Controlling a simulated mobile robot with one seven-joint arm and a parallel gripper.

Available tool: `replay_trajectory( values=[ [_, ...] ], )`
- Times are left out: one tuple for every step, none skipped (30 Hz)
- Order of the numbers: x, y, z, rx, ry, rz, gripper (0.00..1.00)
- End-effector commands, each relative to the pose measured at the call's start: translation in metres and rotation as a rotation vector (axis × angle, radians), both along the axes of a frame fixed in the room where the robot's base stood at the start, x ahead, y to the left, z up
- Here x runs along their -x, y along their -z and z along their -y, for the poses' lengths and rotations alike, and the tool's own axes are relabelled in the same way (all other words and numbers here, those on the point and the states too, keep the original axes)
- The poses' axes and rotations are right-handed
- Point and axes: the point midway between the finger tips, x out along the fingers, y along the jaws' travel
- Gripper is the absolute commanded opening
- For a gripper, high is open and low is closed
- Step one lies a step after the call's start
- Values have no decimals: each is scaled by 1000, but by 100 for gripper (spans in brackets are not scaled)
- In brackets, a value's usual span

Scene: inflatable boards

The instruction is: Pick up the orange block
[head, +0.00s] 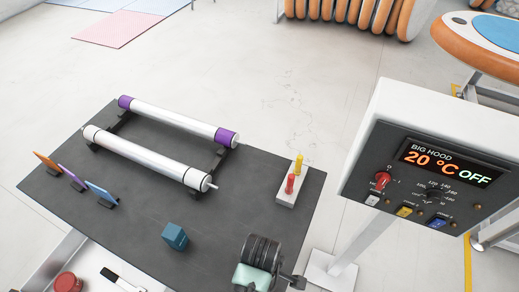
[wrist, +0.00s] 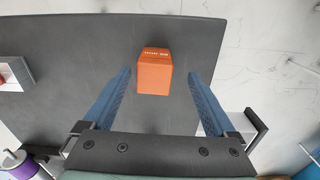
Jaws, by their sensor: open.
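The orange block (wrist: 154,72) is a small cube with small markings on its top face. In the wrist view it sits on the dark grey tabletop (wrist: 90,50). My gripper (wrist: 160,80) is open, with one blue finger on each side of the block. Clear gaps show between the block and both fingers, so neither touches it. I cannot make out the orange block in the head view, where a dark ridged part with a pale green piece covers some of the table's near right edge.
In the head view, a blue block (head: 175,236) lies on the dark table (head: 130,240). Two white rollers (head: 150,157), upright coloured plates (head: 72,178) and a white stand with red and yellow pegs (head: 287,196) are there too. A control box (head: 430,180) stands to the right.

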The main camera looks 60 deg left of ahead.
Motion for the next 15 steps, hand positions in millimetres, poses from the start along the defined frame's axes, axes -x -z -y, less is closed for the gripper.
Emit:
replay_trajectory(
  values=[
    [0,2,0,0,0,-1,91],
    [0,3,-1,0,0,-1,91],
    [-1,6,-2,0,0,-1,91],
    [-1,9,-2,1,0,-2,91],
    [-1,12,-3,1,0,-2,91],
    [-1,17,-5,1,0,-2,91],
    [-2,20,-6,1,0,-2,91],
    [-3,24,-7,0,1,-1,91],
    [-3,28,-8,1,1,-2,91],
    [-3,32,-9,0,1,-1,91],
    [-3,37,-8,1,2,-3,91],
    [-3,42,-8,1,2,-2,91],
    [-3,44,-8,0,1,-1,91],
    [-3,47,-8,0,1,-1,91],
    [-3,49,-9,0,1,0,91]
  ],
)
